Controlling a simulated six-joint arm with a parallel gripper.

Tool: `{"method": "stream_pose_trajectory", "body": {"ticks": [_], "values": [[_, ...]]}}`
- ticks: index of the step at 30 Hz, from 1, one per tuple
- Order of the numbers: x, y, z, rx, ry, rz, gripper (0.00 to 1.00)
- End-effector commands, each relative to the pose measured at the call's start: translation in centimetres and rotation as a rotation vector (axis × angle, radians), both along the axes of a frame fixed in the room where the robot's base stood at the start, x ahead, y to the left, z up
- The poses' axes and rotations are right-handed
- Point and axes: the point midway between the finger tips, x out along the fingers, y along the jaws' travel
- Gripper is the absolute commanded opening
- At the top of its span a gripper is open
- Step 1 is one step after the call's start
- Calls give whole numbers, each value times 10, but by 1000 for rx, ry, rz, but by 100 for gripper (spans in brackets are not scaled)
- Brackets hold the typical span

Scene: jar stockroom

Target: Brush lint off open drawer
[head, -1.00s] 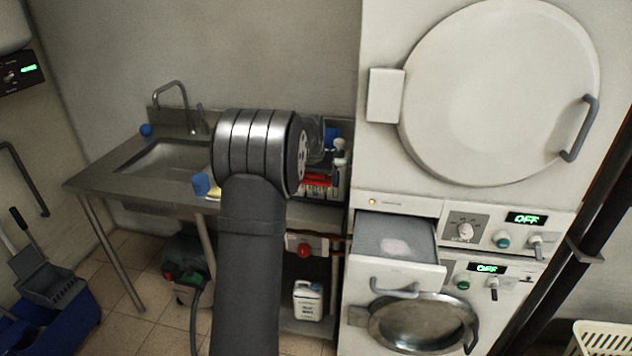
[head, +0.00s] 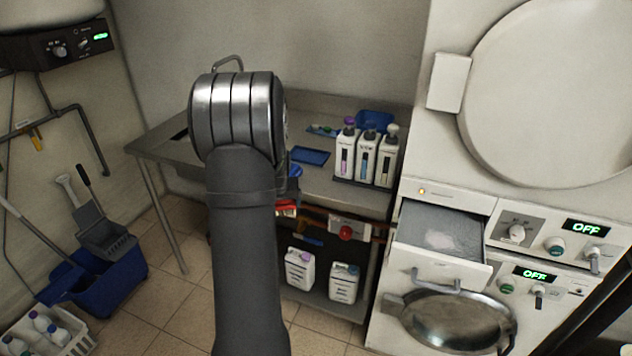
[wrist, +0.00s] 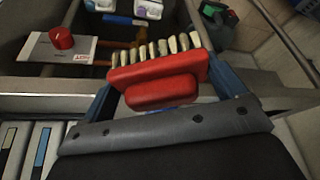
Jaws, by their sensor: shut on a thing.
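The lint drawer (head: 436,268) stands open in the right stack of machines, with a pale patch of lint (head: 441,240) on its grey surface. The red brush (wrist: 155,76) with a row of pale bristles is in the wrist view, between the blue fingers of my gripper (wrist: 163,88), which is shut on it. The bristles point away from the gripper. In the head view my arm hides most of the gripper; part of the red brush (head: 286,209) shows beside it, left of the drawer and apart from it. The drawer is not seen in the wrist view.
The steel table (head: 345,194) carries several bottles (head: 367,156) and a blue tray (head: 310,156) left of the machines. White jugs (head: 299,268) stand on the shelf below. A red knob (head: 345,232) sits by the table's front. The round door (head: 452,318) is beneath the drawer.

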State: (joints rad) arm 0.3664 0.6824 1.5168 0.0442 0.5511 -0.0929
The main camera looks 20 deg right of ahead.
Motion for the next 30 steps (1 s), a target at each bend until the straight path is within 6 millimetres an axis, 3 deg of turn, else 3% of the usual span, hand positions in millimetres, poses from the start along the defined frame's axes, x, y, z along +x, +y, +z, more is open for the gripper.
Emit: {"method": "stream_pose_trajectory", "body": {"ticks": [3, 8, 14, 19, 23, 26, 30], "values": [[-8, 36, -12, 0, 1, 58, 71], [-25, 71, -25, 0, 2, 91, 71], [-43, 69, -27, -2, -1, 1, 71], [-54, 48, -22, -2, -1, -125, 71], [-64, 18, -14, -2, -2, -273, 71], [-75, -16, -3, -3, -3, -432, 71], [-99, -76, 16, -4, -5, -712, 71]]}}
